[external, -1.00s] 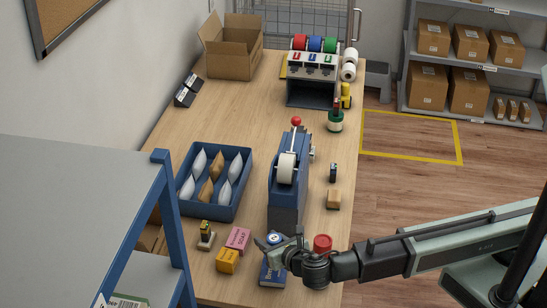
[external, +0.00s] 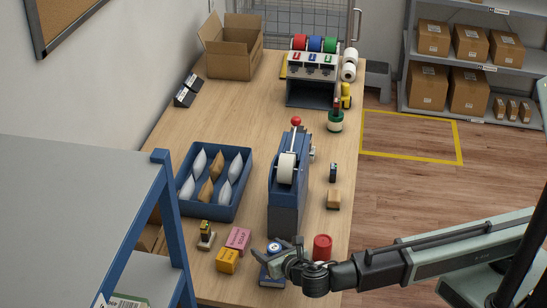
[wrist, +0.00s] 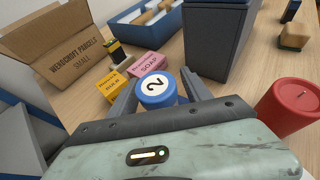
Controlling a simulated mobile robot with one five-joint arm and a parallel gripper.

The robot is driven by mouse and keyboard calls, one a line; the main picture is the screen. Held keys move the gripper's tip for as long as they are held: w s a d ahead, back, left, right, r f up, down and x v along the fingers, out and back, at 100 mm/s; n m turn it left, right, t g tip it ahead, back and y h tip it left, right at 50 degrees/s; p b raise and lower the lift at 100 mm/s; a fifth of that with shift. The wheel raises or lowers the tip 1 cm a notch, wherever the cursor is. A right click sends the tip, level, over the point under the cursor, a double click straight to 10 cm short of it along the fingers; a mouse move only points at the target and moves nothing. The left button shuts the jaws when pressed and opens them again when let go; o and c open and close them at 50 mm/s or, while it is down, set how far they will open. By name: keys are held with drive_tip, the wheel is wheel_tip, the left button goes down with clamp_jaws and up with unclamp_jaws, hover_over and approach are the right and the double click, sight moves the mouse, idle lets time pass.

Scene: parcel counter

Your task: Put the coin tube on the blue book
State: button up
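The coin tube is a short blue cylinder with a white top marked 2. It is upright between the two fingers of my gripper (wrist: 158,88) in the wrist view, one finger against each side. In the external view the coin tube (external: 274,247) is above the blue book (external: 271,278) at the counter's front edge. My gripper (external: 274,255) covers part of the book there. I cannot tell whether the tube's bottom touches the book. The coin tube's top also shows clearly in the wrist view (wrist: 156,86).
A yellow box (external: 227,261) and a pink soap box (external: 238,239) are on the left. A tall blue-grey dispenser (external: 285,195) stands just behind. A blue tray (external: 223,213) holds several packets.

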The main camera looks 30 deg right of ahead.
drive_tip(key=shift+r, duration=0.1)
drive_tip(key=shift+s+r+p, duration=0.25)
drive_tip(key=shift+p, duration=0.15)
drive_tip(key=p+v, duration=0.4)
drive_tip(key=v, duration=0.7)
drive_tip(key=shift+s, duration=0.25)
